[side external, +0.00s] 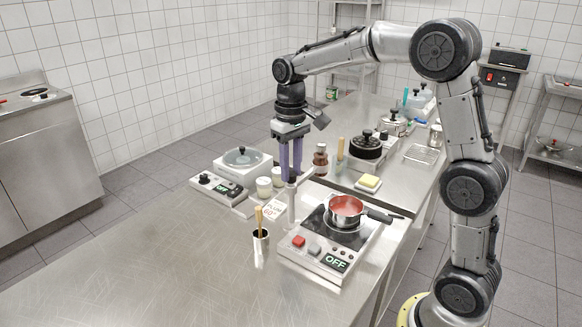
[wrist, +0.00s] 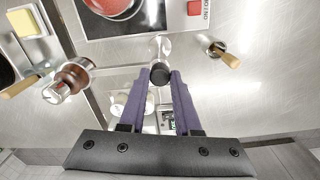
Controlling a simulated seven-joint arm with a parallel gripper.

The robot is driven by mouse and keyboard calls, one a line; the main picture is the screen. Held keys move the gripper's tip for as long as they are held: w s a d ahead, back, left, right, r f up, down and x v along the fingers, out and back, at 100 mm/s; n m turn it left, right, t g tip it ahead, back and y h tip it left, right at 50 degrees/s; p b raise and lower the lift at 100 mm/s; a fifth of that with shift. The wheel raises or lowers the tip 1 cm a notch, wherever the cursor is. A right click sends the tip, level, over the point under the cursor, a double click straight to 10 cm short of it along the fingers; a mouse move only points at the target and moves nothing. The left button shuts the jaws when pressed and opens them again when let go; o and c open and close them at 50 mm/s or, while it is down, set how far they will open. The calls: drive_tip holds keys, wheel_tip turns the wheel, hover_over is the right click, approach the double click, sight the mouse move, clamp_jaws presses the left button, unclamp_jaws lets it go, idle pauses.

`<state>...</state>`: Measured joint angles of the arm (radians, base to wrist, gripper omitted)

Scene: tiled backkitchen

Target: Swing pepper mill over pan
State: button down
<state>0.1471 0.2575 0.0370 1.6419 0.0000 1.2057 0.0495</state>
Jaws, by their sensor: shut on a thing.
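The pepper mill (side external: 291,208) is a slim, pale, clear-looking body with a dark top. It is upright between my fingertips, left of the cooker. My gripper (side external: 291,178) points down with its purple fingers shut on the mill's top. In the wrist view the mill's dark knob (wrist: 160,74) sits between the fingertips of my gripper (wrist: 159,77). I cannot tell whether its foot touches the table. The pan (side external: 345,203) is red inside with a dark handle and stands on the cooker (side external: 308,257), right of the mill. The wrist view shows part of the pan (wrist: 112,6) at the top.
A cup (side external: 261,246) with wooden-handled tools stands in front of the mill. A printed card (side external: 278,209) is beside it. Pale jars (side external: 264,187), a brown bottle (side external: 320,160), a sponge (side external: 368,182) and a lidded dark pot (side external: 366,148) are behind. The front left table is clear.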

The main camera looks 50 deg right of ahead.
drive_tip(key=shift+m, duration=0.3)
drive_tip(key=m, duration=0.5)
drive_tip(key=shift+r, duration=0.1)
drive_tip(key=m, duration=0.6)
drive_tip(key=shift+m, duration=0.4)
idle(0.4)
drive_tip(key=c, duration=0.6)
unclamp_jaws()
wheel_tip(320, 180, up, 14)
